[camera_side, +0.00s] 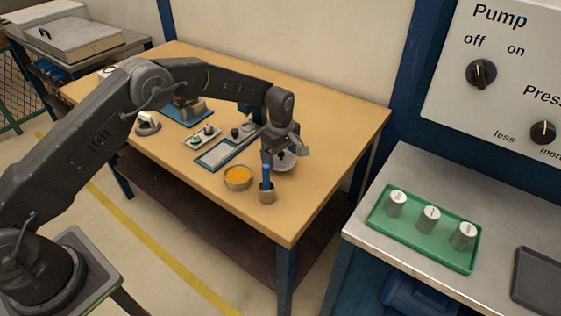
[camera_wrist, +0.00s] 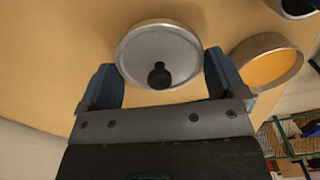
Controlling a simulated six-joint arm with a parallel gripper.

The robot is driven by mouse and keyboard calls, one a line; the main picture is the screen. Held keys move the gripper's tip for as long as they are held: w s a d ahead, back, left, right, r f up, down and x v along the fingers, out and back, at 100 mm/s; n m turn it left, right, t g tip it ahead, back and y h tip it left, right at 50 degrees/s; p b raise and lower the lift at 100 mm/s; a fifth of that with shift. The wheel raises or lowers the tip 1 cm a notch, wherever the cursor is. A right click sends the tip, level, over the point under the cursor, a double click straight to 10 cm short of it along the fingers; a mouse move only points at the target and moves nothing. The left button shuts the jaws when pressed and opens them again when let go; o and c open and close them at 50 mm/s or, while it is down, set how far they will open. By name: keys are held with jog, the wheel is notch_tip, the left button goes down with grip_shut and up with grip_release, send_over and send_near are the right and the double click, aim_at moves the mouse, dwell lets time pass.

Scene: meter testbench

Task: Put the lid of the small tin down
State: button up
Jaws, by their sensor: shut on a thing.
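The lid (camera_wrist: 150,42) is a round silver disc with a black knob. In the wrist view it sits between the two blue-grey fingers of my gripper (camera_wrist: 162,80), which is shut on it. In the side view my gripper (camera_side: 285,150) is over the right part of the wooden table, with the lid (camera_side: 285,165) partly hidden under it. I cannot tell whether the lid touches the table. The small tin (camera_side: 238,178) stands open to the left of the lid, orange inside. The tin also shows at the right of the wrist view (camera_wrist: 268,62).
A small cup (camera_side: 267,196) with a blue-handled tool stands close in front of the lid. A framed panel (camera_side: 215,156), a small tray with knobs (camera_side: 202,136) and a blue mat (camera_side: 187,113) lie to the left. The table (camera_side: 335,125) is clear at right.

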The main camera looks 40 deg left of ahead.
aim_at(281, 156)
jog(key=shift+f, duration=1.45)
jog(key=shift+f, duration=0.2)
jog(key=o, duration=0.6)
